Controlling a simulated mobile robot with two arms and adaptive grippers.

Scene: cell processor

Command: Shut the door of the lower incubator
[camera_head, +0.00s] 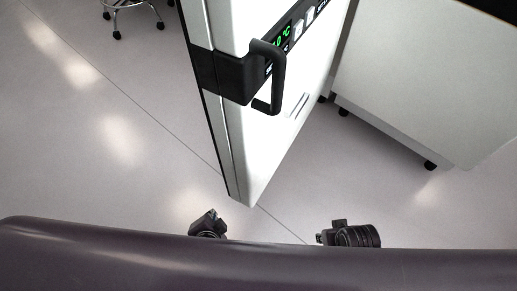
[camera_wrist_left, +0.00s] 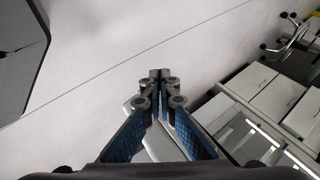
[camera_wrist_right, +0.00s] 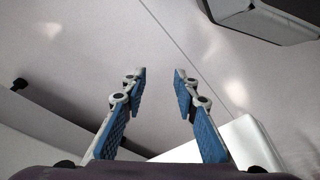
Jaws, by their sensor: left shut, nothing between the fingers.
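A white incubator door (camera_head: 262,150) with a dark band, a green-lit display (camera_head: 281,40) and a black bar handle (camera_head: 275,80) juts toward me in the head view, seen nearly edge-on and swung open. I cannot tell from this view whether it is the lower one. My left gripper (camera_head: 208,224) is low, left of the door's bottom corner and apart from it. In the left wrist view its fingers (camera_wrist_left: 159,76) meet, shut and empty. My right gripper (camera_head: 348,234) is low, right of the door. In the right wrist view its fingers (camera_wrist_right: 160,72) are spread, with nothing between them.
A white cabinet on casters (camera_head: 415,75) stands right of the door. A wheeled stool (camera_head: 130,8) is at the top left. The left wrist view shows white drawer units (camera_wrist_left: 265,85) at right. The floor (camera_head: 90,150) left of the door is clear.

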